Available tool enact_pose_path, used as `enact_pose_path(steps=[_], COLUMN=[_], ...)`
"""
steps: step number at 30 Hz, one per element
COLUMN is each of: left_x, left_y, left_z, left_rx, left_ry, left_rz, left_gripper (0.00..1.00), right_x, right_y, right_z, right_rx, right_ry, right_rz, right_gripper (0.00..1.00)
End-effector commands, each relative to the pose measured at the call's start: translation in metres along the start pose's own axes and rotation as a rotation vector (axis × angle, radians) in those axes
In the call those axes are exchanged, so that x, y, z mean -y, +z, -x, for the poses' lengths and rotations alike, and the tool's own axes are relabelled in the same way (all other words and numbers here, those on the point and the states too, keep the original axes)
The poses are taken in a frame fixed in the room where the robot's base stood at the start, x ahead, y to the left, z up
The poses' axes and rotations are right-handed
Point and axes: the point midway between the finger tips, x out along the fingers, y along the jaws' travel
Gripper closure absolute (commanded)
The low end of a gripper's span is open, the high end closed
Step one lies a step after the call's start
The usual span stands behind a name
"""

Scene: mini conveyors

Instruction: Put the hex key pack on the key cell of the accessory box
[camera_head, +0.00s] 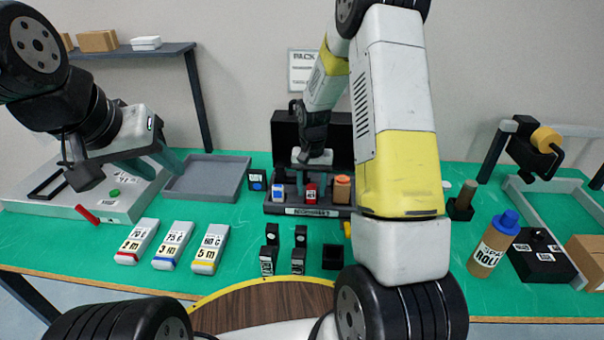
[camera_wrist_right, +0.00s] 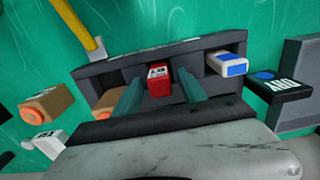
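The dark accessory box (camera_head: 268,207) stands open at the table's middle, with its lid raised behind. Its row of cells holds a blue-and-white pack (camera_head: 279,193), a red pack (camera_head: 311,193) and a brown pack with an orange end (camera_head: 342,188). I cannot read which one is the hex key pack. My right gripper (camera_head: 313,178) is over the box. In the right wrist view, its teal fingers (camera_wrist_right: 160,88) are apart on either side of the red pack (camera_wrist_right: 158,70), with gaps showing. My left gripper (camera_head: 128,172) is apart and empty above the grey device at left.
A grey tray (camera_head: 208,192) lies left of the box. Three labelled packs (camera_head: 173,247) lie in front left. Small black holders (camera_head: 299,250) stand before the box. A bottle with a blue cap (camera_head: 490,252) is at right. My right arm hides part of the table.

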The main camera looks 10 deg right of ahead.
Motion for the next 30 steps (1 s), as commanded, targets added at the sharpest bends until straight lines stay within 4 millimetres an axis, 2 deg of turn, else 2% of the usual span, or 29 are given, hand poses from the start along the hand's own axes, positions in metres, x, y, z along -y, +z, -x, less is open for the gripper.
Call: enact_pose_path(steps=[8, 11, 21, 30], left_x=[0.0, 0.0, 0.0, 0.0], left_y=[0.0, 0.0, 0.0, 0.0], left_z=[0.0, 0.0, 0.0, 0.0], left_rx=[0.0, 0.0, 0.0, 0.0], left_ry=[0.0, 0.0, 0.0, 0.0], left_rz=[0.0, 0.0, 0.0, 0.0], left_gripper=[0.64, 0.64, 0.64, 0.64], right_x=[0.0, 0.0, 0.001, 0.0], right_y=[-0.001, -0.001, -0.001, 0.002], right_z=[0.007, 0.022, 0.094, 0.128], right_rx=[-0.002, -0.004, -0.005, -0.008], right_ry=[0.0, -0.001, -0.001, -0.006], right_rz=[0.0, 0.0, 0.001, 0.003], right_gripper=[0.51, 0.51, 0.51, 0.51])
